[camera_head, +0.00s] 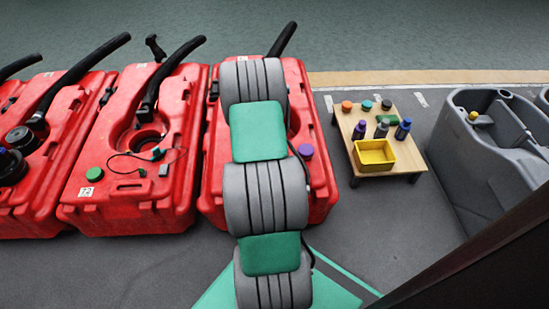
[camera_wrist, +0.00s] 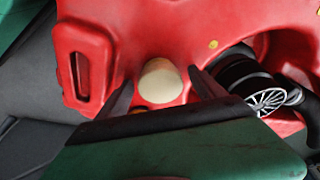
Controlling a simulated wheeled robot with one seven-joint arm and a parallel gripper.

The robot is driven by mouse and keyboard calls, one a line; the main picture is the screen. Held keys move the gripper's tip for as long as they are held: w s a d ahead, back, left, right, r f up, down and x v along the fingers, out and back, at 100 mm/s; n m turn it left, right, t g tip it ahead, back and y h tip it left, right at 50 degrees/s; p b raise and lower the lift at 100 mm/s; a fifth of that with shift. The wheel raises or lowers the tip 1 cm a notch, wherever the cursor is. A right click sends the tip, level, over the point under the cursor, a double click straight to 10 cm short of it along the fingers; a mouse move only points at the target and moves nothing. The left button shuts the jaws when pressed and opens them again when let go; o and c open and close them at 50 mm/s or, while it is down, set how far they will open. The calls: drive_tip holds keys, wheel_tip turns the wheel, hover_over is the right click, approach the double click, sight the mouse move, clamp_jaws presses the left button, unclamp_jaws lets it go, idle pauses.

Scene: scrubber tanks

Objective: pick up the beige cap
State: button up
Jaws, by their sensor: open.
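The beige cap (camera_wrist: 161,82) is a round, pale cap on the red tank (camera_wrist: 130,25) in the wrist view. My gripper (camera_wrist: 160,79) is open, with one dark finger to the left of the cap and one to the right. The cap shows between the fingers, with its lower edge close to the dark edge of my gripper. I cannot tell how far below the fingertips it lies. In the head view the cap and my gripper do not show; my arm covers part of the right red tank (camera_head: 318,180).
Black round fittings (camera_wrist: 245,75) sit right of the cap. In the head view, more red tanks (camera_head: 105,205) with black hoses stand left. A small wooden table (camera_head: 405,165) with bottles, caps and a yellow bin (camera_head: 374,153) stands right, beside a grey tank (camera_head: 470,170).

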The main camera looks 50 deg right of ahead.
drive_tip(key=shift+r, duration=0.1)
drive_tip(key=c, duration=1.4)
drive_tip(key=shift+c, duration=0.2)
